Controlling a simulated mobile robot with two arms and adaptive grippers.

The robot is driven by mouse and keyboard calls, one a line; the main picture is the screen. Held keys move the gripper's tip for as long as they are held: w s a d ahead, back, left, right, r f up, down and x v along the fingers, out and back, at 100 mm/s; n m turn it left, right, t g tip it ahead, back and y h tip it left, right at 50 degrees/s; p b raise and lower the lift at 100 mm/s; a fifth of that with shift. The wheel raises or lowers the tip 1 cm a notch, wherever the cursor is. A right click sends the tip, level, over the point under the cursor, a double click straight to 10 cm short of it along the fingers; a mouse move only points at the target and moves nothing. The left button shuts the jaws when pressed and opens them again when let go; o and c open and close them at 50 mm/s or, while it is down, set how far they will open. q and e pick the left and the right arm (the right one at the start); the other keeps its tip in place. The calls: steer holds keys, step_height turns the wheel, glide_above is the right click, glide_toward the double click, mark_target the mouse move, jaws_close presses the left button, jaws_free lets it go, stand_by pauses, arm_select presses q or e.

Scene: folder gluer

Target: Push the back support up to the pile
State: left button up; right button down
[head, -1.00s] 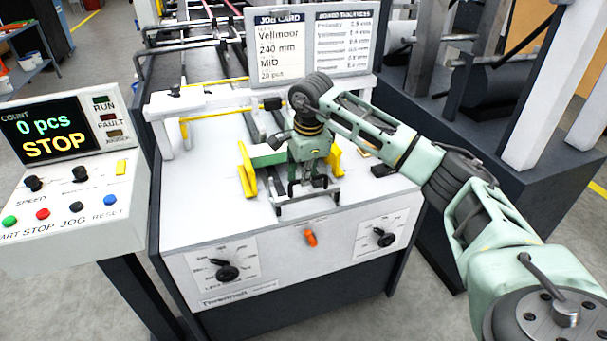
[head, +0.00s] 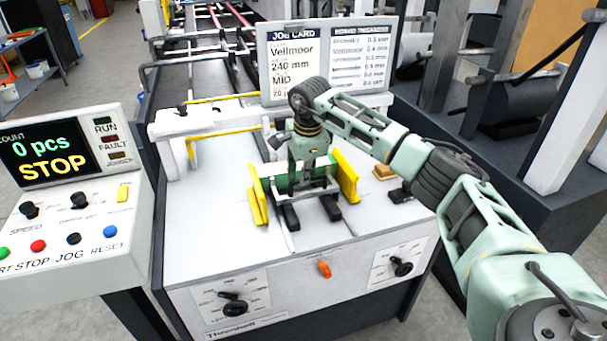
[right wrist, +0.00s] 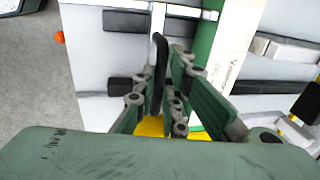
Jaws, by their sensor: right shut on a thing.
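The pile (head: 322,180) is a low green-edged stack on the white machine top, between two yellow side guides (head: 347,177) (head: 257,200). The back support (head: 300,189) is a grey bar on the near side of the pile, mostly hidden by my right gripper (head: 308,182). In the right wrist view my right gripper (right wrist: 168,100) is shut on the support's dark upright handle (right wrist: 159,58). There the pile's green edge (right wrist: 207,38) lies right of the handle, and a strip of white top shows between. Whether they touch is unclear in the head view. My left gripper is out of view.
A white crossbar (head: 215,120) and the job card (head: 291,62) stand behind. A wood-coloured block (head: 384,172) lies on the right. The control panel (head: 75,220) is at left.

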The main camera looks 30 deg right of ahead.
steer(key=c, duration=1.8)
jaws_free()
steer(key=shift+c, duration=0.2)
steer(key=shift+s, duration=0.1)
steer(key=shift+r, duration=0.55)
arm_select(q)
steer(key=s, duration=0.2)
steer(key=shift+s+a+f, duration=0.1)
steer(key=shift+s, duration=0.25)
arm_select(e)
step_height(320, 180, up, 11)
steer(key=s, duration=0.2)
steer(key=shift+s+a+f, duration=0.15)
steer(key=shift+a, duration=0.15)
